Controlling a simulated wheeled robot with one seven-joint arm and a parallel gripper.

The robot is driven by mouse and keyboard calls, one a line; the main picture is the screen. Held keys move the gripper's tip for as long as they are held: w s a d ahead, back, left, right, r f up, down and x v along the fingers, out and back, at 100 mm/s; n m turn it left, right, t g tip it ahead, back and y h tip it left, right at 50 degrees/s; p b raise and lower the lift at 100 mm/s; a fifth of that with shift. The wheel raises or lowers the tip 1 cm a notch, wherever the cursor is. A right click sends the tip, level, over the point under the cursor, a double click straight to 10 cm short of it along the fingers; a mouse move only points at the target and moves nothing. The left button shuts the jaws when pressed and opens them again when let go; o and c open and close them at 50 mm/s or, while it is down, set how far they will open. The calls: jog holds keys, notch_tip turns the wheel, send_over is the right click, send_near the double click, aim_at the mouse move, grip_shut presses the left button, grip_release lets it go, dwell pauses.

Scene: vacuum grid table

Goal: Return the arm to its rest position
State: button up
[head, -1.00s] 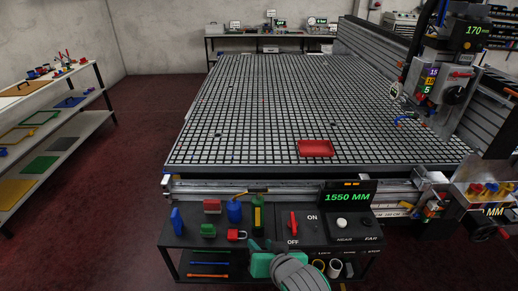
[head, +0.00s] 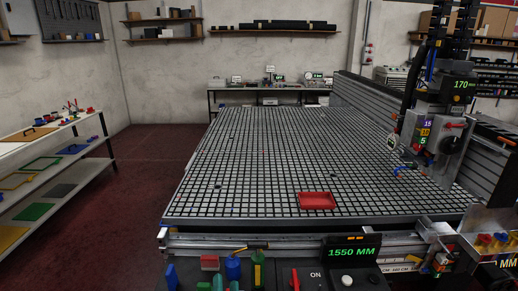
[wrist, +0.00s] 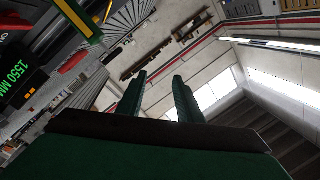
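My gripper (wrist: 159,78) shows in the wrist view as two dark green fingers standing apart, with nothing between them. The wrist camera is tilted, with the wall, windows and ceiling beyond the fingers. In the head view, green tips at the bottom edge, in front of the tool shelf, look like my gripper's fingers (head: 227,284). The rest of my arm is out of that view.
The grid table (head: 265,160) carries a red tray (head: 317,201) near its front edge. The control panel with a 1550 MM display (head: 351,252) and several small tools stand at its front. A side shelf (head: 100,171) is at left. The floor between is clear.

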jog(key=s+d+f+g+h, duration=0.2)
jog(key=s+f+h, duration=0.2)
jog(key=s+f, duration=1.15)
jog(key=s+d+f+n, duration=0.1)
jog(key=s+d+n, duration=0.2)
jog(key=s, duration=0.5)
jog(key=s+d+f+n+g+y, duration=0.1)
jog(key=s+d+n, duration=0.2)
jog(key=s, duration=0.6)
jog(key=shift+s+n, duration=0.15)
jog(key=shift+n, duration=0.35)
